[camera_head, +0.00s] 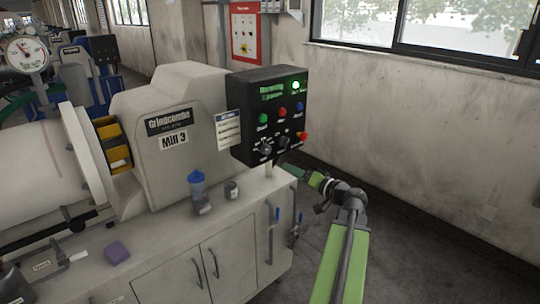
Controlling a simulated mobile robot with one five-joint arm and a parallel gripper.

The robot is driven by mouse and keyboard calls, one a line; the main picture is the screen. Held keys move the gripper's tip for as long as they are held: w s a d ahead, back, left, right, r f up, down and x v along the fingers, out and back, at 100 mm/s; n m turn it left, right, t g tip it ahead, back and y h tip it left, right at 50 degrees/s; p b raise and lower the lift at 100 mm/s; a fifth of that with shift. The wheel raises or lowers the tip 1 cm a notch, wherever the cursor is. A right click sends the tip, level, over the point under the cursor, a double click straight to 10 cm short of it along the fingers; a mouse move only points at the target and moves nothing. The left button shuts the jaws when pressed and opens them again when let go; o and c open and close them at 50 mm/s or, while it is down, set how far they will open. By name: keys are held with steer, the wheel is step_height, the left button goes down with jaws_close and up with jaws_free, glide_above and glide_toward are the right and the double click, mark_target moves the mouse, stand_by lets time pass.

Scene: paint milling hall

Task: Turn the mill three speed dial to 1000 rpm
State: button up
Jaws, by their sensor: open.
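The mill labelled Mill 3 (174,142) stands at the centre left. Its black control panel (240,120) has a lit green display, several coloured buttons and two dark knobs low on its face. The left knob (265,148) has pale scale marks around it. The right knob (283,142) sits beside it. Which is the speed dial, and what its pointer reads, is too small to tell. My arm reaches in from the lower right. My gripper (284,168) is small and unclear just below the panel, apart from the knobs as far as I can tell. It is open.
A red emergency button (302,136) sits at the panel's right edge. The floor right of the bench is clear up to the wall.

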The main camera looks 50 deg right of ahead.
mark_target(268, 151)
steer(key=shift+h, duration=0.4)
steer(key=w+d, duration=0.1)
steer(key=w, duration=0.4)
steer(key=w+d, duration=0.1)
steer(key=w, duration=0.4)
steer(key=w+d+r, duration=0.1)
steer(key=w, duration=0.4)
steer(key=shift+w, duration=0.4)
jaws_close()
